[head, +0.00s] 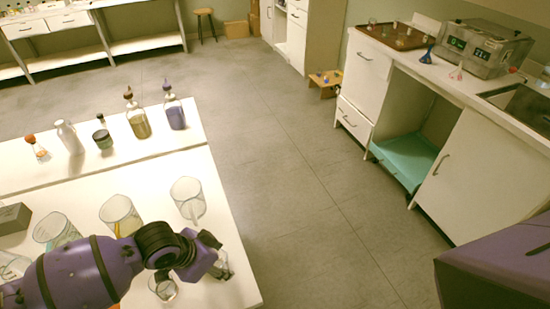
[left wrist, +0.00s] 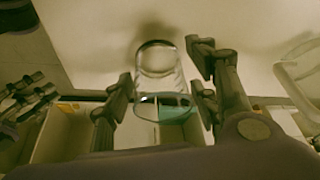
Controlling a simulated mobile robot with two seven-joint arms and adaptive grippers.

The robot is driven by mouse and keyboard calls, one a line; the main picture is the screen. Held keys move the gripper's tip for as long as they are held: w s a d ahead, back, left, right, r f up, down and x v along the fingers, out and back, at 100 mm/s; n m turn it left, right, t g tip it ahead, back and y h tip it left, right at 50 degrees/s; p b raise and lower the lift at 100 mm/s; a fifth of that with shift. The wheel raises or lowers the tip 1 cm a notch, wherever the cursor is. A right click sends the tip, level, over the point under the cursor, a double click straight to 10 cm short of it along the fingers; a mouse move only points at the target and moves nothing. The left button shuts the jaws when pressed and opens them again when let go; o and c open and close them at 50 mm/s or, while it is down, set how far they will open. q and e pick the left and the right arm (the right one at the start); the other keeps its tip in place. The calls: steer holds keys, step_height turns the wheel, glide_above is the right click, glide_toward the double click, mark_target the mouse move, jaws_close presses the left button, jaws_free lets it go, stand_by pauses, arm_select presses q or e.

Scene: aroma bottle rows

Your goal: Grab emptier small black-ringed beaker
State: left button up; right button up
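A small clear glass beaker (left wrist: 160,72) lies between the two fingers of my left gripper (left wrist: 163,82) in the left wrist view. Gaps show between the glass and both fingers, so the gripper is open around it. I cannot make out a ring colour or liquid in this glass. In the head view my left gripper (head: 221,264) is over the table's right front part, with its fingers small and hard to read. Another view of small glass (head: 163,288) shows beside my arm; I cannot tell if it is the same beaker.
Larger beakers (head: 188,199), (head: 120,214) and (head: 57,231) stand on the white table (head: 235,280); my arm passes close in front. Bottles, such as a purple one (head: 174,112), line a strip behind. The table's right edge is close to my left gripper.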

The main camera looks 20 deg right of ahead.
arm_select(q)
steer(key=c, duration=0.8)
steer(key=shift+c, duration=0.5)
steer(key=shift+r, duration=0.1)
